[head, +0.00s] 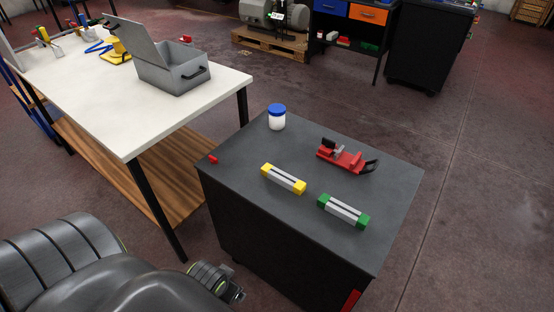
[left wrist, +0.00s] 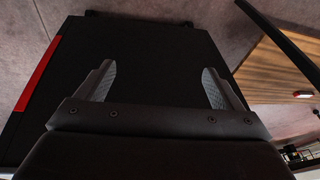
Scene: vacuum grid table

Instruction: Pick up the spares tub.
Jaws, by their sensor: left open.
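The spares tub (head: 277,120), a small white tub with a blue lid, stands upright at the far left corner of the dark cabinet top (head: 235,150). My left gripper (head: 234,293) is low in front of the cabinet's near left side, well apart from the tub. In the left wrist view its two fingers (left wrist: 157,85) are spread with nothing between them, facing the cabinet's dark side. The tub is not in the left wrist view. My right gripper is not in view.
A yellow-ended block (head: 283,179), a green-ended block (head: 343,211), a red tool (head: 345,158) and a small red piece (head: 213,159) lie on the cabinet. A white-topped workbench (head: 125,115) with an open grey toolbox (head: 172,75) stands left.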

